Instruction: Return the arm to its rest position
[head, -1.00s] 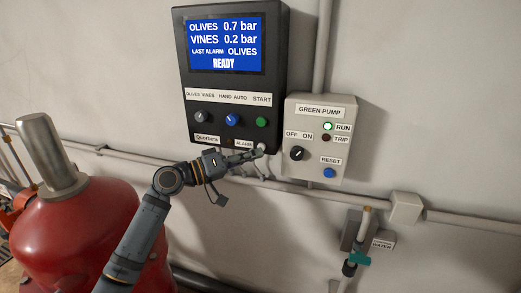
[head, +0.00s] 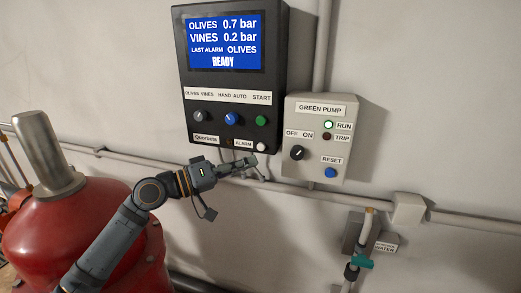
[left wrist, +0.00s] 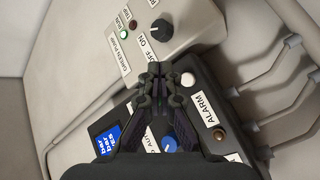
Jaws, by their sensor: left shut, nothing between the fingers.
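My left gripper (head: 254,162) is shut and empty. In the head view it hangs in front of the wall, just below the lower edge of the black control panel (head: 274,80), near the white button (head: 261,146) beside the ALARM label. In the left wrist view the closed fingertips (left wrist: 167,72) sit in the middle, with the white button (left wrist: 188,79) just right of them. I cannot tell from this view how far apart they are. The panel's blue screen (head: 224,43) reads OLIVES 0.7 bar, VINES 0.2 bar, LAST ALARM OLIVES, READY. My right gripper is not in view.
The grey GREEN PUMP box (head: 319,117) is right of the panel, its RUN lamp (head: 328,125) lit. Pipes run along the wall below, with a teal-handled valve (head: 362,262) at lower right. A red tank (head: 75,240) stands at lower left, behind my left arm.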

